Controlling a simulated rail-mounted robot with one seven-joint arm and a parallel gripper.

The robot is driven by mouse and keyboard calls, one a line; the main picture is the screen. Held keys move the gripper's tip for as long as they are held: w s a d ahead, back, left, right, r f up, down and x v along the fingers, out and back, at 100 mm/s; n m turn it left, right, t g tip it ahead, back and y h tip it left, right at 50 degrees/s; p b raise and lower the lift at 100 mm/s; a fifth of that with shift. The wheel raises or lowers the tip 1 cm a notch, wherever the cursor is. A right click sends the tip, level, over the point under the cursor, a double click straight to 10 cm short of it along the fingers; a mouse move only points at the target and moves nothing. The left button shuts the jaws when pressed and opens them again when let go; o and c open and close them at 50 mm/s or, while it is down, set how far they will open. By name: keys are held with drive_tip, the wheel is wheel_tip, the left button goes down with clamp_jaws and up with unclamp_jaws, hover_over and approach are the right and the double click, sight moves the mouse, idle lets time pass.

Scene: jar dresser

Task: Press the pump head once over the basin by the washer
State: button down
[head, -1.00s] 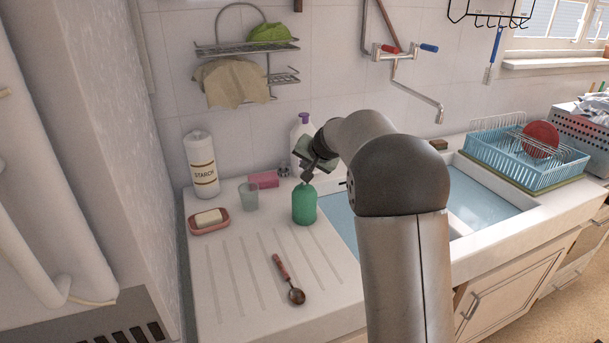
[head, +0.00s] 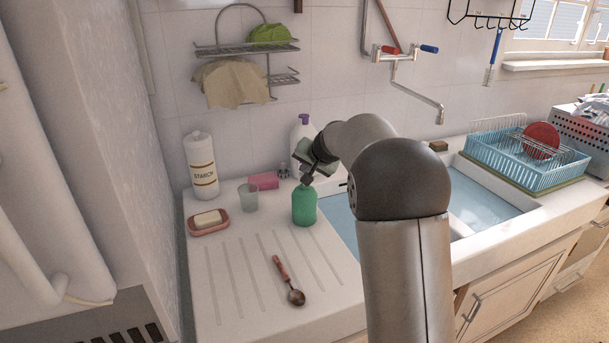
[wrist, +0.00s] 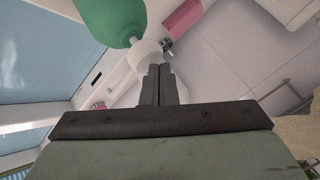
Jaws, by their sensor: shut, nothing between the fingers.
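The green pump bottle (head: 304,207) stands upright on the ribbed draining board, left of the sink. It also shows in the wrist view (wrist: 108,20). My gripper (head: 307,178) is shut and empty, with its fingertips pointing down at the top of the bottle. Its closed fingers also show in the wrist view (wrist: 160,72). The sink has a left basin (head: 340,218), partly hidden by my arm, and a right basin (head: 485,205). I cannot make out a washer.
A white bottle with a purple cap (head: 302,135) stands behind my gripper. A pink sponge (head: 264,181), a cup (head: 248,197), a soap dish (head: 209,226), a starch bottle (head: 201,165) and a spoon (head: 287,280) are on the board. A blue dish rack (head: 520,165) stands right.

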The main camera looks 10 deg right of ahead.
drive_tip(key=shift+f+b, duration=0.65)
drive_tip(key=shift+f, duration=0.15)
idle(0.4)
drive_tip(key=shift+r, duration=0.1)
drive_tip(key=shift+r+p, duration=1.05)
drive_tip(key=shift+r, duration=0.35)
drive_tip(key=shift+r, duration=0.1)
wheel_tip(320, 180, up, 5)
drive_tip(key=p, duration=0.3)
drive_tip(key=shift+p, duration=0.3)
